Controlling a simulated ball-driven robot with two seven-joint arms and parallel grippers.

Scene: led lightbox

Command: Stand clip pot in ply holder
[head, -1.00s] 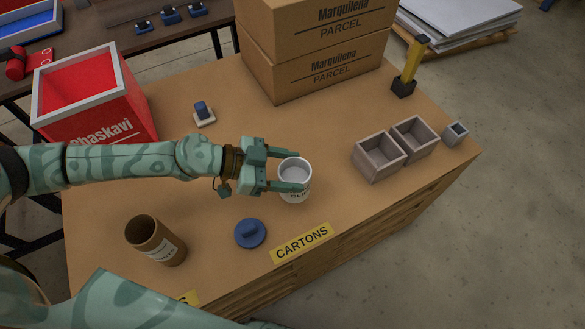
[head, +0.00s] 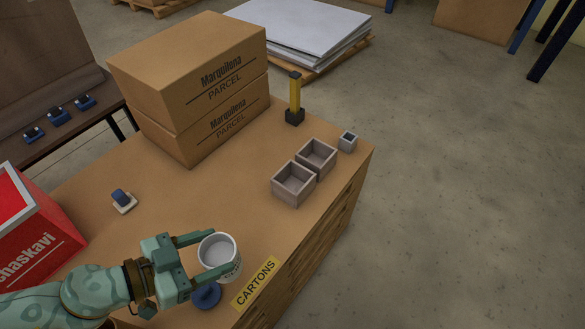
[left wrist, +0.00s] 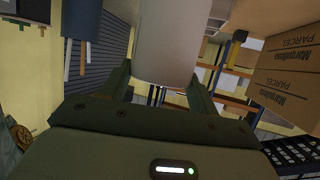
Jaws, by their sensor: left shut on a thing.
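The clip pot is a white, open-topped round pot (head: 219,254) with dark print low on its side. My left gripper (head: 208,253) is shut on it, one finger on each side, and the pot stays upright. Its pale wall also fills the top middle of the left wrist view (left wrist: 165,40), between the fingers (left wrist: 165,92). I cannot tell how far its base is above the table. What looks like the ply holder, a grey-brown open box with two compartments (head: 313,173), stands right of and beyond the pot; both compartments look empty. My right gripper is out of view.
A blue lid (head: 206,296) lies just below the pot in the picture. Parcel cartons (head: 190,85) stand at the back, a red bin (head: 30,230) at left. Table between pot and holder is clear.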

